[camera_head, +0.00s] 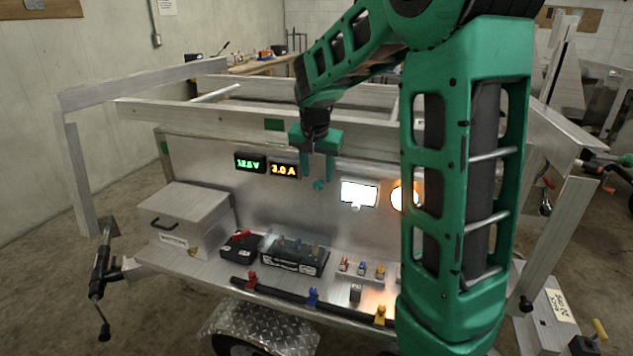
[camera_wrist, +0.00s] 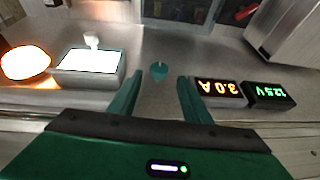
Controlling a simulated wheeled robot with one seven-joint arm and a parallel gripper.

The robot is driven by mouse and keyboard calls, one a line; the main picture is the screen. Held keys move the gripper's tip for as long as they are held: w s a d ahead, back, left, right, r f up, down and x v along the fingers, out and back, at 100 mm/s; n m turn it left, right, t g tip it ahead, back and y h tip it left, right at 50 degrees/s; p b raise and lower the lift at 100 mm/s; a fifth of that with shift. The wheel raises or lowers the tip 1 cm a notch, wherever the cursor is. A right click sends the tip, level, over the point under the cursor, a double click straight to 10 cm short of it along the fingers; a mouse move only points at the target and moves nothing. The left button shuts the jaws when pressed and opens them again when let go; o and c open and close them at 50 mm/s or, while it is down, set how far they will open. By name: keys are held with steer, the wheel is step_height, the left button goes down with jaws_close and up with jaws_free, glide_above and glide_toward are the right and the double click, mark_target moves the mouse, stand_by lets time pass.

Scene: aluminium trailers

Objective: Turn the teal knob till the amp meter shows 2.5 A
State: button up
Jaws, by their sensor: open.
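The teal knob (camera_head: 319,185) sits on the upright metal panel (camera_head: 210,160) of the trailer. It also shows in the wrist view (camera_wrist: 158,70), a little beyond and between my fingertips. The amp meter (camera_head: 284,170) shows 3.0 A in orange digits; in the wrist view it appears upside down (camera_wrist: 219,92). My gripper (camera_head: 319,172) is open, its two teal fingers apart on either side of the knob's line. In the wrist view my gripper (camera_wrist: 158,82) has nothing between its fingers that it touches.
A green volt meter (camera_head: 249,163) reads about 12.5 V beside the amp meter. A lit white lamp (camera_head: 359,193) and a round glowing lamp (camera_wrist: 25,63) flank the knob's other side. A metal box (camera_head: 185,215), black battery (camera_head: 293,255) and several coloured clips stand on the shelf below.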

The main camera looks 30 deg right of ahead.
mark_target(318, 181)
steer(key=shift+x, duration=2.05)
